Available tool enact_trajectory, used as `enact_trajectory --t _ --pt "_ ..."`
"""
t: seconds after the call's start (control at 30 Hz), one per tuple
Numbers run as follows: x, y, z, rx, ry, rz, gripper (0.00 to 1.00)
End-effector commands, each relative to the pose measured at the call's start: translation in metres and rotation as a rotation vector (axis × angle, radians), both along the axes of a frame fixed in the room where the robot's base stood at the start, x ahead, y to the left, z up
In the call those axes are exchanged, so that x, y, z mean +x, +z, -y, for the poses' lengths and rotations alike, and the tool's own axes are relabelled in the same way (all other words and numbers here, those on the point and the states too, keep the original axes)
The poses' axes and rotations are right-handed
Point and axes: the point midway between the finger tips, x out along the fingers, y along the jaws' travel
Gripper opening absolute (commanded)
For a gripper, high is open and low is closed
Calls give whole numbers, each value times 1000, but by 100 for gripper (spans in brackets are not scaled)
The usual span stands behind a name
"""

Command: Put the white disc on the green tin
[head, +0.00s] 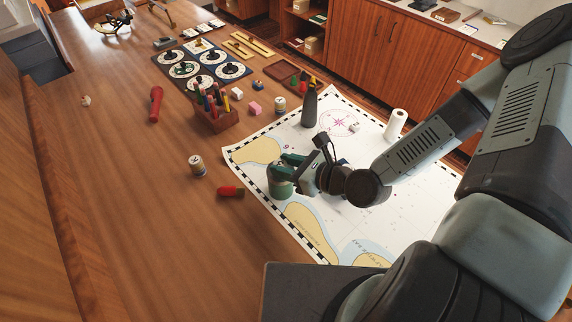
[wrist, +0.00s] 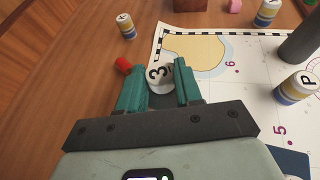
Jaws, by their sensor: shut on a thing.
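My gripper (head: 283,163) is low over the chart, at the top of the green tin (head: 281,183) in the head view. In the wrist view my gripper (wrist: 158,77) has its two teal fingers closed on the white disc (wrist: 158,72), which bears a black 3. The disc is between the fingertips. In the head view the fingers hide the disc. The green tin stands upright near the chart's left edge. I cannot tell whether the disc touches the tin's top.
The chart (head: 375,220) covers the table under my arm. A red cylinder (head: 230,191) lies left of the tin, and a banded cylinder (head: 196,165) stands behind it. A dark bottle (head: 309,108) and a white roll (head: 396,124) stand farther back. The table's left side is mostly clear.

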Motion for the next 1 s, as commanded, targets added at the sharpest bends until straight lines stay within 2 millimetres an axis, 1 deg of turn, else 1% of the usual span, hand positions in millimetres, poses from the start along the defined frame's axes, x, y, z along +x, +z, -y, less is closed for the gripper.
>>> enact_trajectory --t 0.03,0.23,0.37,0.4,0.53,0.8,0.9,1.0 --pt "0 -3 0 0 -1 0 6" --pt "0 -3 0 -1 -1 1 6" --pt "0 -6 0 0 -2 0 6" --pt "0 -6 0 0 -1 0 39" --pt "0 -6 0 -1 -1 1 59" --pt "0 -5 0 -1 -1 1 60" --pt "0 -1 0 -2 0 3 60" --pt "-5 3 11 -1 -5 1 60"
